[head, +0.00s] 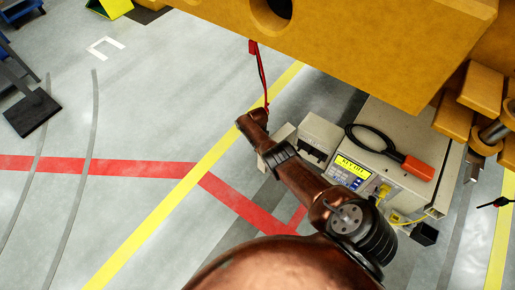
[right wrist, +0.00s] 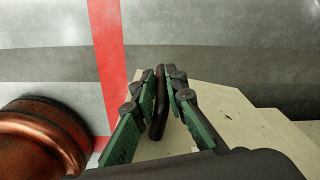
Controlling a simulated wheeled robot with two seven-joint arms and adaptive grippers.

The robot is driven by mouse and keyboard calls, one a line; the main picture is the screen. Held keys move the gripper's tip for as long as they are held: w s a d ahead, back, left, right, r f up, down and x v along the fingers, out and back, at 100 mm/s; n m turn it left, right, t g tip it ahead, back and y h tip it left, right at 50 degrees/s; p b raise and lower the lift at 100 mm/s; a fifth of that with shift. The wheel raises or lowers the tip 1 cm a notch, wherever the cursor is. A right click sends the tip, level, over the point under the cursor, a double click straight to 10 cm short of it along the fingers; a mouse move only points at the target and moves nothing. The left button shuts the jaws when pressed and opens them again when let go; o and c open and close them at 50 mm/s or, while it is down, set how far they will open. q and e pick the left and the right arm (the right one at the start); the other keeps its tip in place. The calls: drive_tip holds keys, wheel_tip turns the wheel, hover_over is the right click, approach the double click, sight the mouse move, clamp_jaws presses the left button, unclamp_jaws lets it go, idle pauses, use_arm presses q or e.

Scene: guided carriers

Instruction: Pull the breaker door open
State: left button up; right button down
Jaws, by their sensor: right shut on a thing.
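In the right wrist view, my right gripper (right wrist: 163,80) has its two green-padded fingers closed around a dark upright handle (right wrist: 158,108). The handle stands against a beige panel (right wrist: 228,112), which looks like the breaker door. In the head view my copper-coloured right arm reaches up from the bottom to a beige box (head: 322,133) beside a larger beige instrument. A pale panel (head: 283,132) shows next to the arm at the box's left; I cannot tell how far it stands open. The arm hides the fingers and handle there. My left gripper is not in view.
The larger instrument (head: 400,167) has a lit yellow display (head: 352,167), with a black loop tool with an orange handle (head: 418,167) on top. A yellow structure (head: 360,45) overhangs the boxes. A red cable hangs behind the arm. Floor to the left is open.

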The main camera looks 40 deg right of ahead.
drive_tip(key=shift+s+d, duration=0.15)
drive_tip(key=shift+d, duration=0.25)
drive_tip(key=c, duration=2)
unclamp_jaws()
drive_tip(key=shift+a, duration=0.3)
wheel_tip(320, 180, up, 12)
drive_tip(key=shift+d+f, duration=0.1)
drive_tip(key=shift+d, duration=0.05)
